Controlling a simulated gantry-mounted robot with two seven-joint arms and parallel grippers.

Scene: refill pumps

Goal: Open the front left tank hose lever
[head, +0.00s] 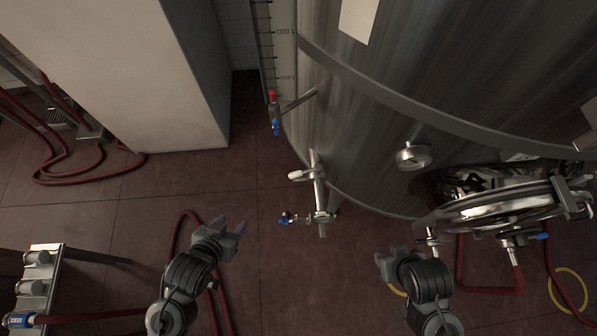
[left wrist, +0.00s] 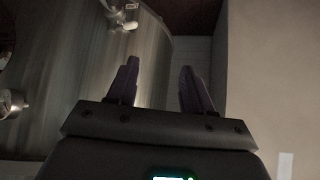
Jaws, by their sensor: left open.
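A large steel tank (head: 340,110) fills the upper right of the head view. At its lower left is a pipe valve (head: 320,217) with a small blue handle (head: 285,218). Further right, a fitting with a blue lever (head: 541,236) sits above a red hose (head: 517,278). I cannot tell which is the named lever. My left gripper (head: 230,224) is open and empty, left of the pipe valve and apart from it. In the left wrist view, its two fingers (left wrist: 158,88) are spread with nothing between them. My right gripper (head: 388,258) is below the tank; its jaws are unclear.
A sight gauge with red (head: 272,95) and blue (head: 276,127) handles stands at the tank's left edge. A pale pillar (head: 150,80) is at upper left. Red hoses (head: 182,225) lie on the floor. A metal rack (head: 40,270) stands at lower left. A round hatch (head: 500,205) juts out at right.

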